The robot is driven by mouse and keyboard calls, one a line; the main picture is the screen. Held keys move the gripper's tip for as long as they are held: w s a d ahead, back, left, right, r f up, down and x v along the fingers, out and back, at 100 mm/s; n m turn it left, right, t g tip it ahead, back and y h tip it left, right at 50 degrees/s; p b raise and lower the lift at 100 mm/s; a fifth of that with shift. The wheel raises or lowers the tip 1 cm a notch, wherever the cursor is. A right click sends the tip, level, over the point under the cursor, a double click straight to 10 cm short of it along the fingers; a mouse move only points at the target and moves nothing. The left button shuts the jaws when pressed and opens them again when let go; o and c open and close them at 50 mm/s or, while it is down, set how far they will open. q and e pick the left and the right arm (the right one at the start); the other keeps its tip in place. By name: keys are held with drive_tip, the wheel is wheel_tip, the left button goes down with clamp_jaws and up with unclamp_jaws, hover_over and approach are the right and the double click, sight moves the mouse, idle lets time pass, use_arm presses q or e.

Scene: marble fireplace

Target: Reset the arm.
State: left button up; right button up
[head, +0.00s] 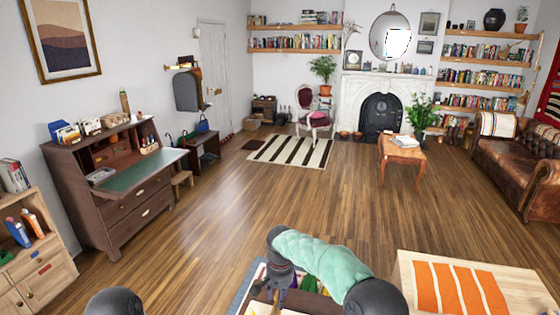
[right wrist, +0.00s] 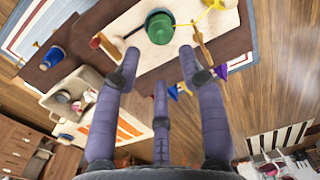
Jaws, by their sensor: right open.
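My right arm, in a pale green sleeve, reaches in at the bottom middle of the head view. Its gripper (head: 280,284) points down there over a low surface with small coloured things, mostly cut off by the frame. In the right wrist view the purple fingers of this gripper (right wrist: 158,62) are spread apart with nothing between them. A green round thing (right wrist: 159,27) on a pale board (right wrist: 130,22) lies beyond the fingertips. Of my left arm only a dark rounded part shows at the lower left of the head view; its gripper is out of sight.
A table with an orange-striped runner (head: 510,283) stands at the lower right. A blue spool (right wrist: 53,57) and a tray (right wrist: 62,88) with small items show in the wrist view. A desk (head: 112,215) stands at left. The wooden floor (head: 270,195) in the middle is clear.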

drive_tip(key=s+d+f+y+b, duration=0.1)
drive_tip(key=s+d+f+b, duration=0.1)
drive_tip(key=s+f, duration=0.5)
drive_tip(key=s+d+f+n+y+b, duration=0.1)
drive_tip(key=s+d+f, duration=0.1)
drive_tip(key=f, duration=0.8)
drive_tip(key=s+d+f+y+b, duration=0.1)
drive_tip(key=s+f+b, duration=0.1)
drive_tip(key=s+f, duration=0.5)
drive_tip(key=s+d+f+b, duration=0.2)
drive_tip(key=s+f, duration=0.3)
drive_tip(key=s, duration=0.3)
drive_tip(key=s+d+f+b, duration=0.2)
drive_tip(key=s+f, duration=0.3)
drive_tip(key=s, duration=0.4)
drive_tip(key=shift+s+d+f+t+y, duration=0.15)
drive_tip(key=shift+d+f+t+y, duration=0.2)
drive_tip(key=shift+d, duration=0.3)
